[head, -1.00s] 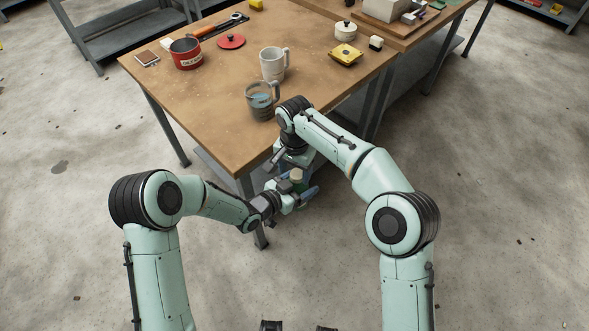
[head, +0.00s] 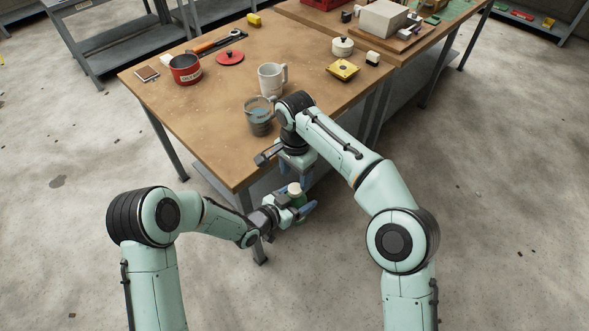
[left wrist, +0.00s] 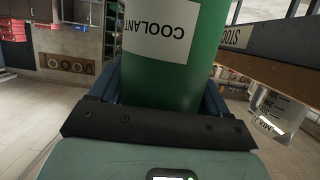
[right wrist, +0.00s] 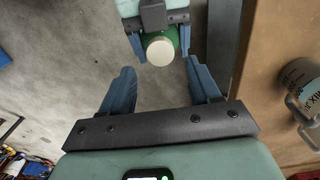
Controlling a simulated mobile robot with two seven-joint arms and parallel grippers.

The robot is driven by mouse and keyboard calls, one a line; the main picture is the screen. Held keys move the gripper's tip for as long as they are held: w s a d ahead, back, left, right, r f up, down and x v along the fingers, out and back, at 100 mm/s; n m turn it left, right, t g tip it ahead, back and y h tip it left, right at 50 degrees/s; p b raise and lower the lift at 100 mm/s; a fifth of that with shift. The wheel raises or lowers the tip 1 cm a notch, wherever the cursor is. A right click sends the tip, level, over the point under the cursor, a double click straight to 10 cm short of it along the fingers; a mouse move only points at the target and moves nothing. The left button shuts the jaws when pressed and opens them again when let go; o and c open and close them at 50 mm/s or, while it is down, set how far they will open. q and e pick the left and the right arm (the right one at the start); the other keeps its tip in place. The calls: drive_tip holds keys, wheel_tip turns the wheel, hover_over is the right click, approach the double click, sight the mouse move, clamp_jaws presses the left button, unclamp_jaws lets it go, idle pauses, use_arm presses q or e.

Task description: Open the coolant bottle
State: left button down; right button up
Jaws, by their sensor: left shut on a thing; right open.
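The green coolant bottle (head: 299,201) is held upright off the table, beyond its front edge. Its label reads COOLANT in the left wrist view (left wrist: 165,30). My left gripper (head: 297,209) is shut around its body. The cream round cap (right wrist: 160,50) is on top of the bottle and also shows in the head view (head: 294,188). My right gripper (right wrist: 159,80) is open, pointing down above the bottle. Its fingers are apart, with nothing between them, and the cap lies beyond the tips in the right wrist view.
The wooden table (head: 195,125) is close behind both grippers. A red pot (head: 185,70) stands at the left. Open floor lies in front.

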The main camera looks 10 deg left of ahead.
sight(295, 188)
drive_tip(key=shift+f, duration=2.75)
drive_tip(key=c, duration=1.1)
drive_tip(key=n, duration=0.6)
drive_tip(key=shift+n, duration=0.4)
drive_tip(key=shift+c, duration=0.2)
drive_tip(key=o, duration=1.2)
drive_tip(key=shift+c, duration=0.2)
